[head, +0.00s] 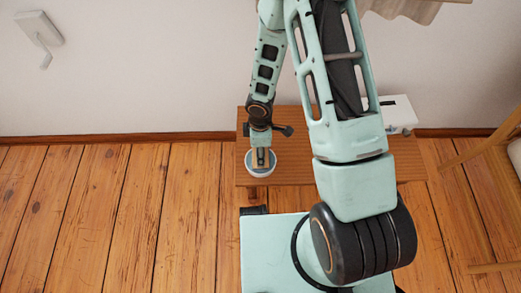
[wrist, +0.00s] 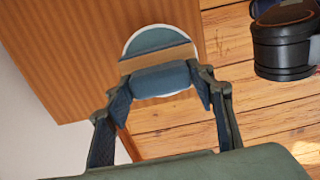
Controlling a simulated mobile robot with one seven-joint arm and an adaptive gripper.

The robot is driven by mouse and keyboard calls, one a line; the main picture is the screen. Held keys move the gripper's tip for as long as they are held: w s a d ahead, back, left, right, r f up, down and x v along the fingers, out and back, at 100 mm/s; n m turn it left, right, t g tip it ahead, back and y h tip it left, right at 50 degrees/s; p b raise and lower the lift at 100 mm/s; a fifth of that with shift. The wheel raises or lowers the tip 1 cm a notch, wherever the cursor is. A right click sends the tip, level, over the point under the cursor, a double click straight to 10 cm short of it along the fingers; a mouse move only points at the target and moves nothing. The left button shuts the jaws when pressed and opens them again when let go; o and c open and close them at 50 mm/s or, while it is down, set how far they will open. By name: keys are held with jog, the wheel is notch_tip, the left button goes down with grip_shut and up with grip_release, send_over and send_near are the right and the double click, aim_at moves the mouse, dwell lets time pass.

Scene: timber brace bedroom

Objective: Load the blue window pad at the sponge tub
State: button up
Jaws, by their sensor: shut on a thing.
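The sponge tub (head: 261,173) is a round white-rimmed bowl on the brown wooden table. In the wrist view the tub (wrist: 154,38) has a blue-grey inside. The blue window pad (wrist: 160,79) shows in the wrist view as a blue block with a tan strip along its far side. My gripper (wrist: 163,84) is shut on it, one finger at each end. The pad lies over the tub and hides part of it; I cannot tell whether it touches the inside. In the head view my gripper (head: 262,158) points down at the tub.
The wooden table (head: 286,177) stands against the wall. A white box (head: 397,113) with a dark slot is at its right end. A wooden chair-like frame (head: 480,155) is at the far right. The plank floor (head: 110,210) on the left is clear.

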jog(key=shift+f+b, duration=0.55)
jog(key=shift+b, duration=0.1)
dwell(1.4)
jog(key=shift+r, duration=0.1)
notch_tip(320, 180, up, 7)
jog(key=p, duration=0.6)
jog(key=shift+s, duration=0.1)
dwell(0.9)
